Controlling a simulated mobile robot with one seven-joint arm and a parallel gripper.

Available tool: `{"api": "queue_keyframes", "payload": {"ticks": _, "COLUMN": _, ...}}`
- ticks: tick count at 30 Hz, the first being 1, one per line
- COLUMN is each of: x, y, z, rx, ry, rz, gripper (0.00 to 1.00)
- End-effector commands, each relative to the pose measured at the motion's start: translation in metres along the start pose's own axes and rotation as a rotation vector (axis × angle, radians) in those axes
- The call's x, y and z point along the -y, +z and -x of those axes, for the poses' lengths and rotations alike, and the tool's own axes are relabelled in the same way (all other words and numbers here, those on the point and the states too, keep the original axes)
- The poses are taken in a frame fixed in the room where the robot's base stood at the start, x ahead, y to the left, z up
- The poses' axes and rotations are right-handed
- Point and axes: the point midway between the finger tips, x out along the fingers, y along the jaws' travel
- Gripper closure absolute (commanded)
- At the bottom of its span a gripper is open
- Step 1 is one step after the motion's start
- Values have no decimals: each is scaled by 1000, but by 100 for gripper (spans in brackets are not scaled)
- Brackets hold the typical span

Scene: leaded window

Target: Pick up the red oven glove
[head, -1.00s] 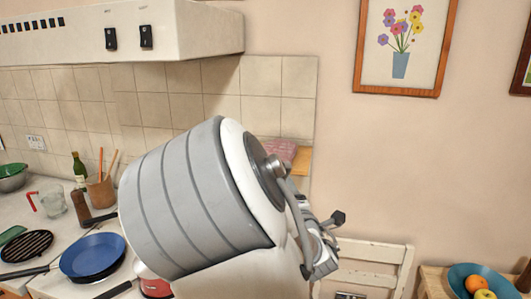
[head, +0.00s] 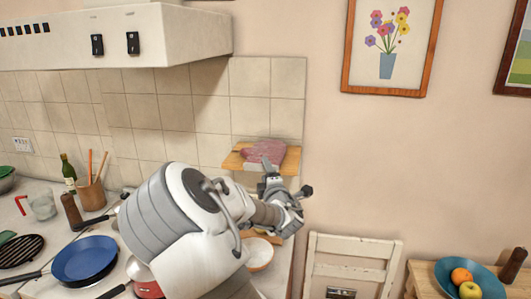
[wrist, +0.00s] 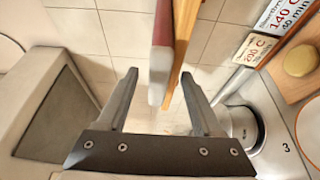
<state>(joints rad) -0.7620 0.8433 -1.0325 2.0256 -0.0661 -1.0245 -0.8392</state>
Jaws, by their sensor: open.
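The red oven glove (head: 266,152) lies flat on a small wooden wall shelf (head: 232,160) in the head view, looking pinkish-red. In the wrist view I see the red glove (wrist: 163,28) edge-on, with a pale end, against the thin wooden shelf (wrist: 184,28). My gripper (wrist: 160,75) is open and empty. Its two fingers appear on either side of the glove and shelf edge; I cannot tell how deep between them these reach. In the head view my gripper (head: 268,175) is just in front of and below the glove, partly covering the shelf.
An extractor hood (head: 150,35) hangs at the upper left. Below are a blue pan (head: 86,260), a utensil pot (head: 91,195) and a bottle (head: 68,173). A chair (head: 352,250) and fruit bowl (head: 472,278) are at right.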

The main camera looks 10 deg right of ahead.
Motion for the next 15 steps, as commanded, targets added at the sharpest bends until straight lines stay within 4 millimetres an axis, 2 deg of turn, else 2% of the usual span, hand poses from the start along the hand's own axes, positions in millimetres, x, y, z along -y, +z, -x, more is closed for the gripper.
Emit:
{"api": "queue_keyframes", "payload": {"ticks": 9, "x": 0, "y": 0, "z": -4, "rx": 0, "ry": 0, "rz": 0, "gripper": 34}}
{"api": "queue_keyframes", "payload": {"ticks": 15, "x": 0, "y": 0, "z": -4, "rx": 0, "ry": 0, "rz": 0, "gripper": 70}}
